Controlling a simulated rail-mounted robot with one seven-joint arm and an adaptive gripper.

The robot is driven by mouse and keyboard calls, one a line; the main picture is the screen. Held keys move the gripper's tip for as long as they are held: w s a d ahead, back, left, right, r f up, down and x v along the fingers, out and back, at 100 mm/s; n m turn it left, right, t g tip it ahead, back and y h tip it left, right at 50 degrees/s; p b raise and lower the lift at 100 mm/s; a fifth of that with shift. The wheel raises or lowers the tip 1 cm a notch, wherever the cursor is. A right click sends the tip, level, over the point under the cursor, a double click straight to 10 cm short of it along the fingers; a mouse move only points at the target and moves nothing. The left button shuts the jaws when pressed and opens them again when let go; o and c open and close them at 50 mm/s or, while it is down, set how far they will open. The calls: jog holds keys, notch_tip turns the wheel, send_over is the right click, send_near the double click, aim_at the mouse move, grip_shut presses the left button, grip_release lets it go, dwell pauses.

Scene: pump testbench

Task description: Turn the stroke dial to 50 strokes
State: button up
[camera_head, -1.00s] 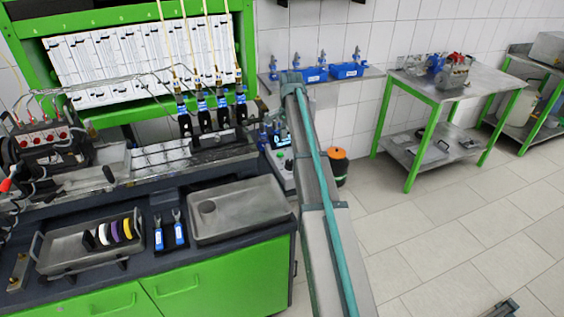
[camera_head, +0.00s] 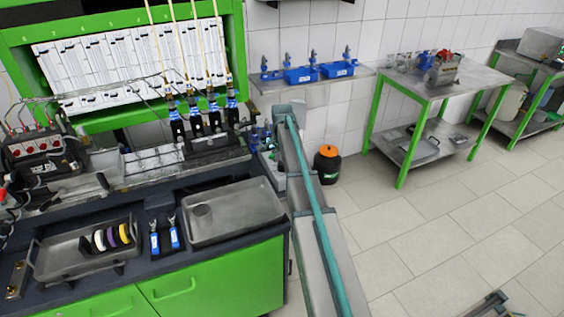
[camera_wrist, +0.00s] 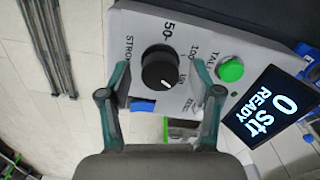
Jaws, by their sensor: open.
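The stroke dial (camera_wrist: 158,66) is a round black knob on a light grey panel (camera_wrist: 185,30) in the wrist view. Its white mark is on the lower part of the knob, slightly right of centre. My gripper (camera_wrist: 162,76) is open, with one finger on each side of the dial and gaps visible between. A screen (camera_wrist: 268,108) reads "0 Str READY". In the head view my arm covers much of the control box (camera_head: 280,180), and the dial cannot be made out.
A green button (camera_wrist: 231,69) is close to the right finger, between dial and screen. The workbench with a metal tray (camera_head: 245,230) stands left of my arm. A black bin with an orange lid (camera_head: 327,163) stands right of it. Floor to the right is mostly clear.

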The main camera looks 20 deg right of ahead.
jog(key=c, duration=1.1)
jog(key=shift+c, duration=0.2)
jog(key=shift+n, duration=0.3)
jog(key=n+b, duration=0.2)
jog(key=n, duration=0.3)
jog(key=n+b, duration=0.1)
jog(key=n, duration=0.5)
jog(key=shift+n, duration=0.4)
jog(key=n, duration=0.5)
jog(key=shift+b, duration=0.4)
jog(key=n, duration=0.6)
jog(key=shift+n, duration=0.4)
